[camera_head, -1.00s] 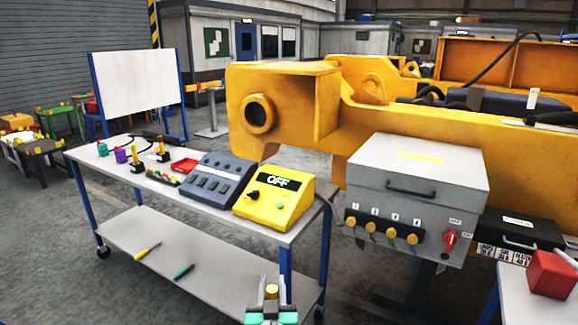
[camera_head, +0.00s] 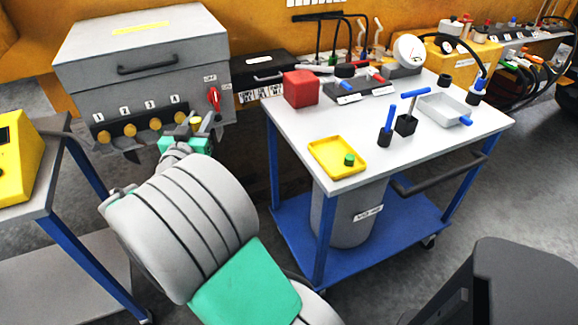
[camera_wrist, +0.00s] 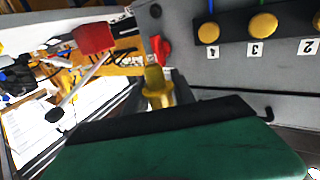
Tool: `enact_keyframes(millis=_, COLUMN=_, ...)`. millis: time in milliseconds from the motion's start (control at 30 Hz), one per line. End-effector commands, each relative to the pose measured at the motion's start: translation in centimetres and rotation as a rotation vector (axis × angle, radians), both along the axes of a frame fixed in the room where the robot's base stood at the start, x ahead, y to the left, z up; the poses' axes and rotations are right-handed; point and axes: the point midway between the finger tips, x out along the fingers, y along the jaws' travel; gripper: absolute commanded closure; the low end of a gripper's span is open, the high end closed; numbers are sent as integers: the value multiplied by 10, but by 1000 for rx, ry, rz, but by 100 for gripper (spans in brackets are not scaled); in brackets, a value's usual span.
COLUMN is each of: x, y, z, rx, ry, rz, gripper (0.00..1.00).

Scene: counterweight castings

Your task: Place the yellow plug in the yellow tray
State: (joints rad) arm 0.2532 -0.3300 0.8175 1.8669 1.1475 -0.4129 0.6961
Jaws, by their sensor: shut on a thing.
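My gripper (camera_head: 197,126) is shut on a yellow plug, held in front of the lower right of the grey switch box. In the wrist view the yellow plug (camera_wrist: 154,82) stands between the fingers, clear of the box's face. In the head view the plug is small and hard to separate from the gripper. The yellow tray (camera_head: 328,153) lies on the near left corner of the white-topped cart, right of my gripper and apart from it. A small green plug (camera_head: 349,159) is in the tray.
The grey box (camera_head: 140,70) has a row of yellow knobs and a red switch (camera_head: 214,98). The cart (camera_head: 300,122) also bears a red block (camera_head: 300,88), blue-handled tools in black holders (camera_head: 406,124) and a grey tray (camera_head: 441,110). A yellow console (camera_head: 18,160) stands at left.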

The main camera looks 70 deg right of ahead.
Motion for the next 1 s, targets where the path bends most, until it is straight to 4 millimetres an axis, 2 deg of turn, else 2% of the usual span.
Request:
enact_keyframes(millis=33, x=-28, y=-30, z=-8, rx=0, ry=-4, rz=-88, gripper=100)
enact_keyframes(millis=100, x=-67, y=-65, z=-6, rx=2, ry=-3, rz=-199, gripper=100)
enact_keyframes(millis=167, x=-103, y=-92, z=-4, rx=4, ry=-3, rz=-292, gripper=100)
enact_keyframes(millis=200, x=-127, y=-107, z=-3, rx=5, ry=-3, rz=-352, gripper=100)
enact_keyframes(millis=300, x=-187, y=-137, z=0, rx=10, ry=-2, rz=-489, gripper=100)
enact_keyframes(millis=400, x=-237, y=-155, z=4, rx=13, ry=-2, rz=-596, gripper=100)
enact_keyframes(millis=500, x=-272, y=-164, z=7, rx=18, ry=-2, rz=-666, gripper=100)
enact_keyframes(millis=600, x=-290, y=-168, z=8, rx=20, ry=-1, rz=-702, gripper=100)
enact_keyframes(millis=667, x=-294, y=-169, z=1, rx=22, ry=2, rz=-711, gripper=100)
enact_keyframes(millis=1000, x=-294, y=-169, z=-62, rx=22, ry=5, rz=-711, gripper=100)
